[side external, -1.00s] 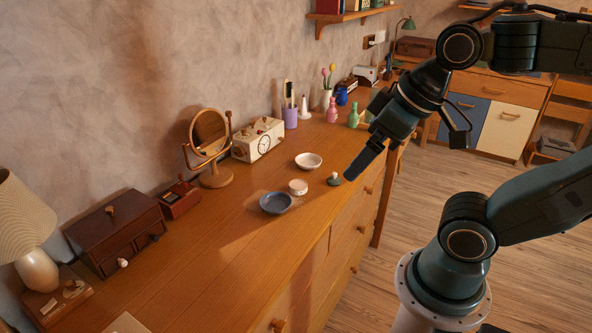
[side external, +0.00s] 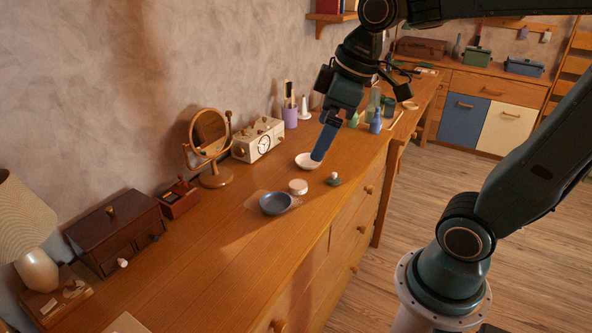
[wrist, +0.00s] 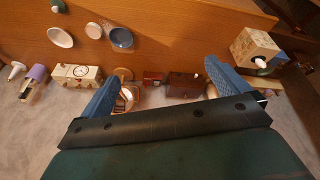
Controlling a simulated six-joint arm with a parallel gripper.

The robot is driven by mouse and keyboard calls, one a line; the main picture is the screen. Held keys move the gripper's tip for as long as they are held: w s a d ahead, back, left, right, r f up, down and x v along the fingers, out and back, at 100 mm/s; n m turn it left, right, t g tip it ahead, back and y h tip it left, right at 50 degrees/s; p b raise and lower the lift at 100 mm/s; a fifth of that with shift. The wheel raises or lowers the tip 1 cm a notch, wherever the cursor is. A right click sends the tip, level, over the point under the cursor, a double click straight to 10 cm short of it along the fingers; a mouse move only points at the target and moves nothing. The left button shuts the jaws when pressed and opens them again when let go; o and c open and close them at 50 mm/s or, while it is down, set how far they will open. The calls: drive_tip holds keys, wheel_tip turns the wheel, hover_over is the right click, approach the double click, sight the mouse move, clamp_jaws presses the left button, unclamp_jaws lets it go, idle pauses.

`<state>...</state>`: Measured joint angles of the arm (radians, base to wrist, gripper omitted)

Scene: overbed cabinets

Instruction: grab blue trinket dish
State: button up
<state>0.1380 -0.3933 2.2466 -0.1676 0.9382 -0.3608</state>
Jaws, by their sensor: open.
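The blue trinket dish (side external: 276,203) is a shallow round bowl on a thin mat on the wooden dresser top. It also shows in the wrist view (wrist: 121,38), near the top, beyond the fingertips. My gripper (side external: 318,158) points down above the dresser, farther back along it than the blue dish and apart from it. In the side view its tip overlaps the white dish (side external: 306,162). In the wrist view my gripper (wrist: 160,75) has its two blue fingers wide apart with nothing between them.
A small white round jar (side external: 298,187) stands close to the blue dish. A green-based white-topped item (side external: 333,179) is to its right. A round mirror (side external: 210,140), cream clock box (side external: 258,140) and red box (side external: 179,200) line the wall side.

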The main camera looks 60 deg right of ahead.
drive_tip(key=w+d+f+n+g+y, duration=0.1)
drive_tip(key=w+d+f+n, duration=0.2)
drive_tip(key=w, duration=0.4)
drive_tip(key=w+d+f+n+g+y, duration=0.1)
drive_tip(key=w+d+f+n, duration=0.1)
drive_tip(key=w+d+n, duration=0.35)
drive_tip(key=w+d+f+n+g+y, duration=0.1)
drive_tip(key=w+d+f+n, duration=0.1)
drive_tip(key=w+d+f, duration=0.2)
drive_tip(key=w+d+f+n+g+y, duration=0.1)
drive_tip(key=w+d+f+n, duration=0.2)
drive_tip(key=f, duration=0.7)
drive_tip(key=w+d, duration=0.1)
drive_tip(key=d, duration=0.1)
drive_tip(key=shift+d+f, duration=0.4)
approach(274, 208)
drive_tip(key=shift+w+a+f, duration=0.2)
drive_tip(key=shift+f, duration=0.4)
drive_tip(key=shift+x, duration=2.55)
